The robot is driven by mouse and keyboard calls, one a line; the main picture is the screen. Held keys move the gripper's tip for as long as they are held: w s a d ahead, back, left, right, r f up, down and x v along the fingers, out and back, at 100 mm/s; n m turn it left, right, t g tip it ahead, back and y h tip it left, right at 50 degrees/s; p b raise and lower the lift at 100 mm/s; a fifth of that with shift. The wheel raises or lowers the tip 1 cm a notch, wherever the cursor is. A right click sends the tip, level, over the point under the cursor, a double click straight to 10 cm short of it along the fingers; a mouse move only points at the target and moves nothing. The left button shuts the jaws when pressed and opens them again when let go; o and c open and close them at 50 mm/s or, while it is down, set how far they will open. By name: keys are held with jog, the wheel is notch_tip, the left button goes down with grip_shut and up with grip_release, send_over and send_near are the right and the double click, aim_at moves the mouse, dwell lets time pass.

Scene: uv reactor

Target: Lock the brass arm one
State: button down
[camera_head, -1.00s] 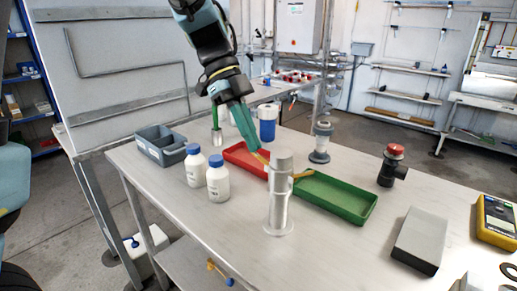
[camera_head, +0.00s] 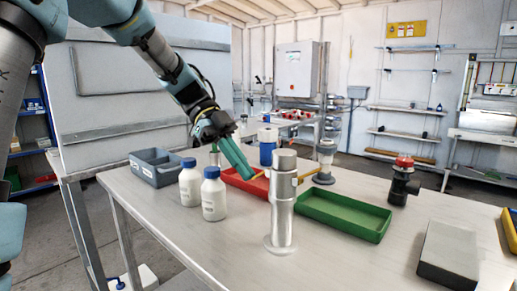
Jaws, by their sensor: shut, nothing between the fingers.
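A silver metal cylinder (camera_head: 281,214) stands upright on a round foot on the bench. A brass arm (camera_head: 309,174) sticks out from its right side, sloping upward. A second short brass piece (camera_head: 259,175) shows at its left side, close to my fingertips. My gripper (camera_head: 248,177), with teal fingers, is shut and empty. It points down and right, just left of the cylinder's upper part, over the red tray. I cannot tell whether the fingertips touch the left brass piece.
A red tray (camera_head: 234,180) and a green tray (camera_head: 343,226) lie around the cylinder. Two white bottles with blue caps (camera_head: 214,200) and a grey bin (camera_head: 156,177) stand left.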

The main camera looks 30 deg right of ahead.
jog(key=shift+s+d+f+b, duration=0.1)
jog(key=shift+s+f+b, duration=0.05)
jog(key=shift+f+b, duration=0.4)
jog(key=shift+s+f+b, duration=0.15)
jog(key=shift+f+b, duration=0.3)
jog(key=shift+f, duration=0.15)
jog(key=shift+s+f, duration=0.1)
jog(key=shift+s, duration=0.15)
dwell(1.3)
jog(key=shift+s+d+r, duration=0.2)
jog(key=shift+s+r, duration=0.1)
jog(key=shift+s, duration=0.3)
jog(key=v, duration=1)
jog(key=shift+w+r, duration=0.25)
jog(key=shift+w, duration=0.05)
jog(key=shift+r, duration=0.1)
